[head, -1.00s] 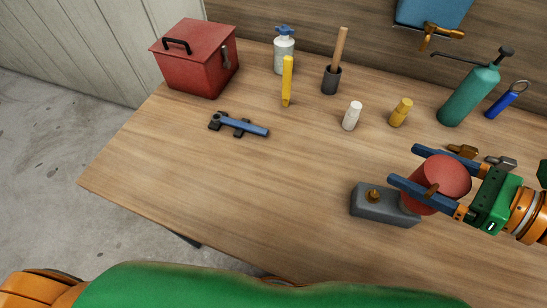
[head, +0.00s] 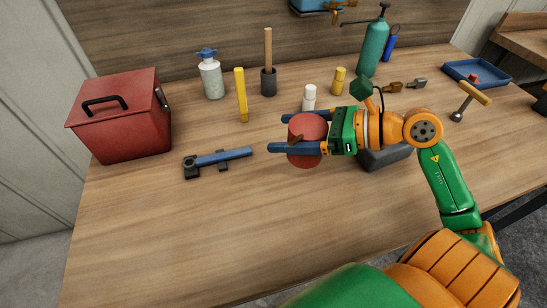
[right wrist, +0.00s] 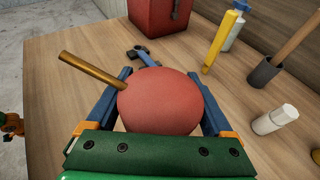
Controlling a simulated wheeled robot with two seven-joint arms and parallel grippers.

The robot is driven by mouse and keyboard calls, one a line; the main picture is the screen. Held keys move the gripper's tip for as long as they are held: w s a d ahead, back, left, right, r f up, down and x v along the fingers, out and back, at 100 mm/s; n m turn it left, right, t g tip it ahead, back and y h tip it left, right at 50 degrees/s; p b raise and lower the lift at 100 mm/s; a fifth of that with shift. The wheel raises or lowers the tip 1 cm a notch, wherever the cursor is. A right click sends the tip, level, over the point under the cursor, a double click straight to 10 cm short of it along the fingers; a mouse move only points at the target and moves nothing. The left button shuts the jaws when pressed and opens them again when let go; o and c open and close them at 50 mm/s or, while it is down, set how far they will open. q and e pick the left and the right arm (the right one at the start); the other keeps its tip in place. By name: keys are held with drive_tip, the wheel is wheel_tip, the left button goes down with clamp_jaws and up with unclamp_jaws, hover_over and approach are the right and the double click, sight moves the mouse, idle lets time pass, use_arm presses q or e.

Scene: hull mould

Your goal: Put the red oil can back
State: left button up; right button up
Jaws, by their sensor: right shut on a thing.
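The red oil can (head: 306,155) is between the two blue fingers of my right gripper (head: 278,133), which is shut on it. In the right wrist view the can's rounded red body (right wrist: 160,100) fills the space between the fingers, and a brown spout (right wrist: 93,71) points up and left. The can appears held above the table; its underside is hidden. My left gripper is not in view.
A grey block (head: 385,157) sits partly behind my right arm. A red toolbox (head: 122,122) stands at the left, with a blue clamp-like tool (head: 222,158) before it. Bottles and tools line the back. The front left of the table (head: 170,230) is clear.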

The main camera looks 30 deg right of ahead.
drive_tip(key=w+f, duration=0.1)
drive_tip(key=w+a+f, duration=0.1)
drive_tip(key=f+b, duration=0.1)
drive_tip(key=f, duration=0.1)
drive_tip(key=shift+w+a, duration=0.25)
drive_tip(key=shift+w, duration=0.15)
wheel_tip(320, 180, down, 3)
drive_tip(key=shift+f+b, duration=0.2)
drive_tip(key=shift+b, duration=0.95)
drive_tip(key=shift+r, duration=0.2)
drive_tip(key=shift+f, duration=0.2)
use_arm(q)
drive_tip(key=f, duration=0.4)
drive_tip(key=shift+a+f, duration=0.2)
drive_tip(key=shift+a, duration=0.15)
use_arm(e)
drive_tip(key=o, duration=1.3)
drive_tip(key=shift+r, duration=0.15)
drive_tip(key=shift+r+p, duration=0.2)
drive_tip(key=shift+p, duration=0.15)
drive_tip(key=b+v, duration=0.2)
drive_tip(key=v, duration=1)
drive_tip(key=shift+f, duration=0.15)
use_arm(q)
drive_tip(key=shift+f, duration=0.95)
